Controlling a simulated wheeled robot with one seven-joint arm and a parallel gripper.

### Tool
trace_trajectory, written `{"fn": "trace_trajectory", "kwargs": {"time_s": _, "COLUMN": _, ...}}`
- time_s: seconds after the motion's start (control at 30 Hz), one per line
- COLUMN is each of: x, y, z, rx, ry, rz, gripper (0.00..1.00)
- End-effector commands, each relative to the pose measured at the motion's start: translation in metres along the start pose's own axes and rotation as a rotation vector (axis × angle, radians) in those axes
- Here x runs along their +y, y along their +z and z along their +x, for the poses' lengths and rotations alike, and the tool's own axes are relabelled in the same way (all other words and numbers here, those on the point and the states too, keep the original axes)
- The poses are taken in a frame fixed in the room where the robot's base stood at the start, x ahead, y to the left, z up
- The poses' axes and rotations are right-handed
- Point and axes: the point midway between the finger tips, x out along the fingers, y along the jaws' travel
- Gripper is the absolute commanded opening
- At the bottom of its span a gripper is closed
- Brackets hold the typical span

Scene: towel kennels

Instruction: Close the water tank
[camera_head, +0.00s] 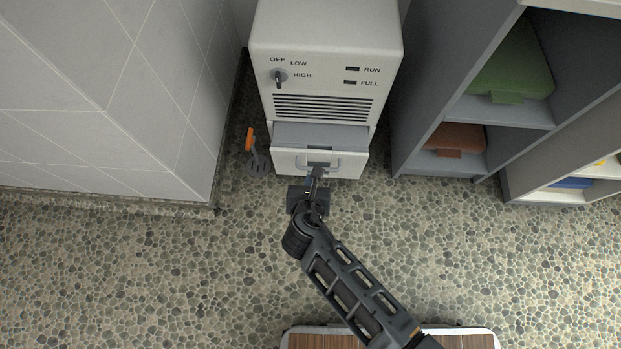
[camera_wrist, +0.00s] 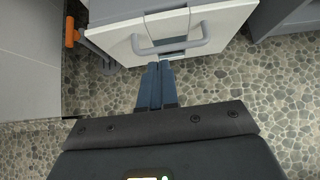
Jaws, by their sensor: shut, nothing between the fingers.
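The white dehumidifier (camera_head: 326,35) stands on the floor with a knob and RUN and FULL lights. Its water tank (camera_head: 285,161) is the low drawer, which sticks out part way at the front, with its grey top showing. In the wrist view the tank's pale front (camera_wrist: 225,20) carries a grey bar handle (camera_wrist: 203,42). My gripper (camera_head: 317,172) is shut and empty, in front of the middle of the tank front. In the wrist view its fingertips (camera_wrist: 160,66) are at the handle's lower edge; I cannot tell whether they touch it.
A grey tool with an orange handle (camera_head: 251,140) stands left of the dehumidifier, near the tiled wall (camera_head: 90,110). A grey shelf (camera_head: 440,85) with green and rust-coloured boxes stands close on the right. The pebbled floor in front is clear.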

Motion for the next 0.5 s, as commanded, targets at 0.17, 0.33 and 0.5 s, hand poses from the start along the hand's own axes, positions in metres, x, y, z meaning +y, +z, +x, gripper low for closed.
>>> {"fn": "trace_trajectory", "kwargs": {"time_s": 0.17, "x": 0.000, "y": -0.004, "z": 0.041, "rx": -0.001, "ry": -0.001, "rz": 0.003, "gripper": 0.00}}
{"fn": "trace_trajectory", "kwargs": {"time_s": 0.33, "x": 0.001, "y": 0.007, "z": 0.064, "rx": -0.001, "ry": 0.001, "rz": 0.005, "gripper": 0.00}}
{"fn": "trace_trajectory", "kwargs": {"time_s": 0.5, "x": 0.000, "y": 0.020, "z": 0.077, "rx": 0.000, "ry": 0.000, "rz": 0.003, "gripper": 0.00}}
